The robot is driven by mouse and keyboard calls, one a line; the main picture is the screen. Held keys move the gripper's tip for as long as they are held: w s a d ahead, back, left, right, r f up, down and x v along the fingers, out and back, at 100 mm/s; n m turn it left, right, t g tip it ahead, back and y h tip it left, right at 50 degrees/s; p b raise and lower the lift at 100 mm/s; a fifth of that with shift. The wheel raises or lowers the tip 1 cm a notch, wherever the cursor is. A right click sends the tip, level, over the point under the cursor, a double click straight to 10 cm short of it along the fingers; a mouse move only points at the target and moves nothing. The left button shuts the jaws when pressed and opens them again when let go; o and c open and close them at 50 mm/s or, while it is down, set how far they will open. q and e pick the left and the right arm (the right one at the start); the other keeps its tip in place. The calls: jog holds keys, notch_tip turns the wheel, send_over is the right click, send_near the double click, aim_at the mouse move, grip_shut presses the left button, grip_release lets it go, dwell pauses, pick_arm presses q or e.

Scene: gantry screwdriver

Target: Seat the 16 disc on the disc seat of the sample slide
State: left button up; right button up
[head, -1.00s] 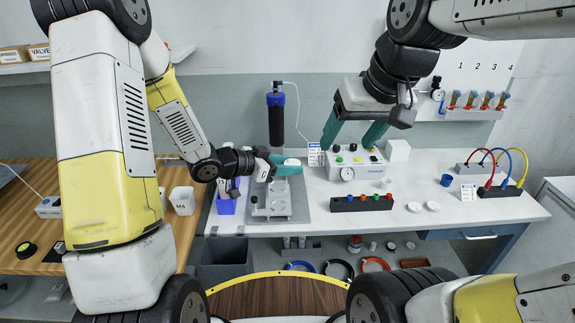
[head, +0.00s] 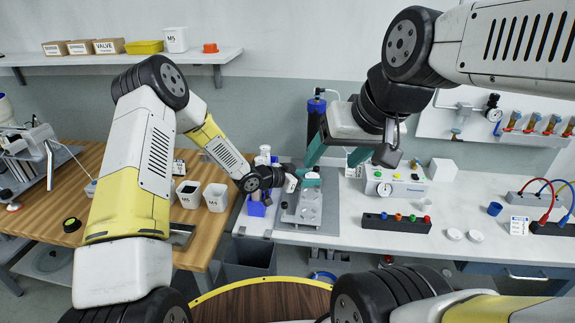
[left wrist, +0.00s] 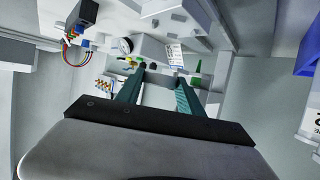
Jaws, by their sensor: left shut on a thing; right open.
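My left gripper (head: 308,181) is over the back part of a grey metal fixture plate with round seats (head: 308,208), which I take for the sample slide. In the left wrist view its teal fingers (left wrist: 159,76) stand apart around a pale thing (left wrist: 160,93), which I take for the 16 disc. Its number cannot be read, and in the head view the gripper hides it. Whether it touches the plate I cannot tell. My right gripper (head: 336,161) is open, its teal fingers spread and empty, above and right of the left gripper.
A control box with a dial (head: 395,182) and a button strip (head: 397,222) stand right of the plate. Two white round pieces (head: 465,236) lie farther right. The white bench front between strip and plate is clear.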

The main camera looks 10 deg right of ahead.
aim_at(307, 197)
pick_arm(q)
jog(key=shift+w+f, duration=0.3)
jog(key=shift+f, duration=2.55)
jog(key=shift+f, duration=0.2)
jog(key=o, duration=1.5)
jog(key=shift+s, duration=0.1)
jog(key=shift+f, duration=0.1)
jog(key=v, duration=0.8)
jog(key=shift+d, duration=0.1)
